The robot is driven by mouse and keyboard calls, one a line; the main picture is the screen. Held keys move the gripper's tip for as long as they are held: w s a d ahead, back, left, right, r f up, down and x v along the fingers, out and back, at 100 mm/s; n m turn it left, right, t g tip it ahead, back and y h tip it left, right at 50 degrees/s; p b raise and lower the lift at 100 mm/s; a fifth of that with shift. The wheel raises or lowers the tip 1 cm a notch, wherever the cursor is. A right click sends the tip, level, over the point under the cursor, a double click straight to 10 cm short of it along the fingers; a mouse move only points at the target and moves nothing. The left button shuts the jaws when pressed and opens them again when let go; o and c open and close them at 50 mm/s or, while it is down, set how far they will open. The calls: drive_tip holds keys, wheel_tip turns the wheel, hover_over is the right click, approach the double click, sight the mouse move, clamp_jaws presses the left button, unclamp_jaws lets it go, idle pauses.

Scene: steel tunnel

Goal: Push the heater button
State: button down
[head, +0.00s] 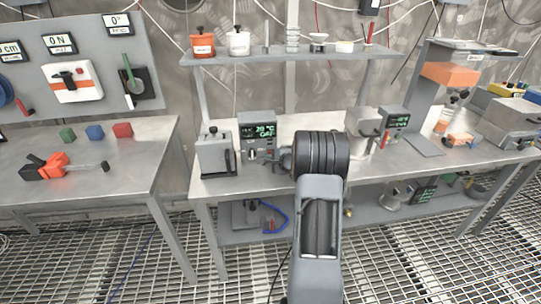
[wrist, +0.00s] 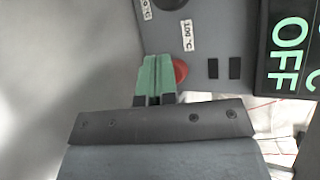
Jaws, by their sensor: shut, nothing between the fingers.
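The heater (head: 244,146) is a grey box with a green-lettered display on the middle bench in the head view. The display reads about 28 °C and OFF. In the wrist view its grey panel (wrist: 215,40) carries a red round button (wrist: 181,71), partly hidden behind my fingers. My gripper (wrist: 158,60) has green fingertips closed together with nothing held. The tips overlap the left part of the button; I cannot tell whether they touch it. In the head view my gripper (head: 268,155) is small, in front of the heater and partly hidden by my arm.
A black knob (wrist: 171,3) with temperature labels sits above the button. The black display (wrist: 290,45) is right of it, showing OFF. A grey container (head: 216,152) stands left of the heater. A shelf (head: 300,54) with jars is above. Another display device (head: 395,120) stands right.

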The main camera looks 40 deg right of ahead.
drive_tip(key=shift+w+d+r+p, duration=0.15)
drive_tip(key=shift+w+p, duration=0.25)
drive_tip(key=shift+p, duration=0.5)
drive_tip(key=shift+s+p, duration=0.15)
drive_tip(key=shift+p, duration=0.15)
drive_tip(key=shift+s+p, duration=0.2)
drive_tip(key=shift+p, duration=0.1)
drive_tip(key=s+a+p, duration=0.1)
drive_tip(key=s, duration=0.1)
drive_tip(key=s+a+p, duration=0.1)
drive_tip(key=shift+s, duration=0.4)
drive_tip(key=shift+s+a+p, duration=0.35)
drive_tip(key=shift+s+a, duration=0.1)
drive_tip(key=shift+s, duration=0.35)
